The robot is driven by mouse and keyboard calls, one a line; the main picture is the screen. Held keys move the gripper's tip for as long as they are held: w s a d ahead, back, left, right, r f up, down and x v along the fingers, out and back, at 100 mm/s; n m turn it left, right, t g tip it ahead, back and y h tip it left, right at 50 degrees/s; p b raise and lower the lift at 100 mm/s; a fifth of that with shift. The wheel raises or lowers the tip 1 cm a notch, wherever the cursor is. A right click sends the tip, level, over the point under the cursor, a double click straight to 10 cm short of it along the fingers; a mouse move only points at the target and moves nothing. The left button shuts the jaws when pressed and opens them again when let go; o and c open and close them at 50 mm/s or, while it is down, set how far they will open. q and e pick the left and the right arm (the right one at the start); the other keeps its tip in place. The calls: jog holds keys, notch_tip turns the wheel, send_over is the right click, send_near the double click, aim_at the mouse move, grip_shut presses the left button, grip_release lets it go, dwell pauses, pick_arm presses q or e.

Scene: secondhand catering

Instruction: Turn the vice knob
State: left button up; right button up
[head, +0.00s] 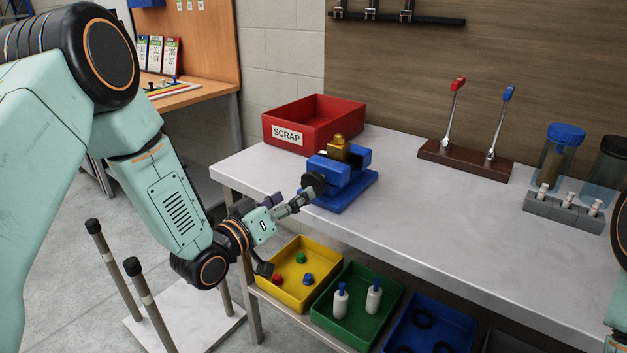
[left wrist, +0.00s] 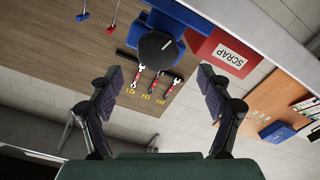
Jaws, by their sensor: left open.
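The blue vice (head: 340,181) stands near the left end of the grey workbench, with a brass-coloured piece (head: 339,148) at its top. Its dark round knob (head: 313,182) is on the side towards my left arm. My left gripper (head: 290,199) is open and empty, close to the knob in the head view. In the left wrist view the black knob face (left wrist: 158,47) shows beyond and between the spread fingertips (left wrist: 157,80), with the blue vice body (left wrist: 152,18) behind it. No contact shows. My right gripper is out of view.
A red SCRAP bin (head: 314,121) stands behind the vice. Levers on a brown base (head: 466,160) and a grey vial rack (head: 564,210) are farther right. Yellow (head: 298,304), green and blue trays lie below the benchtop. The bench middle is clear.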

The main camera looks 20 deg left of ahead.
aim_at(310, 185)
pick_arm(q)
jog(key=shift+w+d+r, duration=0.15)
jog(key=shift+w, duration=0.05)
jog(key=x, duration=0.4)
jog(key=f+x, duration=0.1)
jog(key=x, duration=0.1)
jog(key=shift+d+r+b, duration=0.1)
jog(key=shift+d+b, duration=0.15)
jog(key=shift+b, duration=0.05)
jog(key=shift+w, duration=0.25)
jog(key=shift+s+a+r, duration=0.15)
jog(key=shift+s+r, duration=0.05)
jog(key=shift+r, duration=0.15)
jog(key=shift+w+d+f, duration=0.25)
jog(key=shift+w+d, duration=0.05)
jog(key=shift+w, duration=0.15)
jog(key=shift+c, duration=1.2)
jog(key=shift+s+a+r, duration=0.2)
jog(key=shift+s, duration=0.1)
jog(key=c, duration=0.4)
jog(key=shift+w, duration=0.1)
jog(key=c, duration=0.5)
